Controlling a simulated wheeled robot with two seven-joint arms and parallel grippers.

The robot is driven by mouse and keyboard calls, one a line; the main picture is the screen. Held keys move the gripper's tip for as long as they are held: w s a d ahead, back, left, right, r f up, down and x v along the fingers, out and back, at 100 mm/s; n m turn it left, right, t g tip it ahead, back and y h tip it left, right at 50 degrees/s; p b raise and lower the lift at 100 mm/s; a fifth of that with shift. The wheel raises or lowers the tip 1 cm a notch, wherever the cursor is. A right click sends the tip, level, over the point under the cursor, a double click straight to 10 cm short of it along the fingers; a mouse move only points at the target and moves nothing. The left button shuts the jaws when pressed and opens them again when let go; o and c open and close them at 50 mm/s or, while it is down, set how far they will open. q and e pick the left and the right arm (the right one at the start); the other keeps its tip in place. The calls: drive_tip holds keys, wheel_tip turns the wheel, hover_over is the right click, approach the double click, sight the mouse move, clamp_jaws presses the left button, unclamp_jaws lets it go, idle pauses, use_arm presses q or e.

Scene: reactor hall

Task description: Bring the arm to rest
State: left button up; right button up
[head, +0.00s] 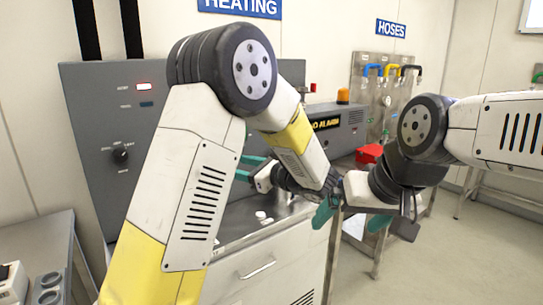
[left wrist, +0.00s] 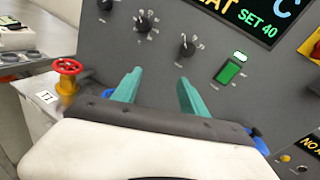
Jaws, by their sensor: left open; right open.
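My left gripper (head: 248,167) is in front of the grey control panel (head: 88,110), partly behind my left arm in the head view. In the left wrist view its two teal fingers (left wrist: 157,92) are apart with nothing between them, pointing at the panel's face below a row of knobs (left wrist: 188,45). I cannot tell whether they touch the panel. My right gripper (head: 351,217) hangs in front of the bench, teal fingers apart and pointing down, with nothing seen between them. Both arms are bent at the elbow.
A white cabinet (head: 262,268) stands below the panel. A red valve wheel (left wrist: 68,67) and a lit green switch (left wrist: 229,72) are close to the left gripper. A red object (head: 369,153) lies behind the right gripper. Hoses (head: 390,71) hang at the back. Floor at right is clear.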

use_arm(q)
drive_tip(key=s+a+f+n+g+h, duration=0.3)
drive_tip(key=s+a+n+g+h, duration=0.4)
drive_tip(key=s+a+n, duration=0.6)
drive_tip(key=s+d+r+n+t+h, duration=0.1)
drive_tip(key=s+d+n+h, duration=0.2)
drive_tip(key=s, duration=0.3)
drive_tip(key=s+d+r+n+t+h, duration=0.2)
drive_tip(key=s+d+n+h, duration=0.2)
drive_tip(key=s+n+h, duration=0.2)
drive_tip(key=shift+s+d+r, duration=0.2)
drive_tip(key=shift+s+r, duration=0.05)
drive_tip(key=shift+s, duration=0.5)
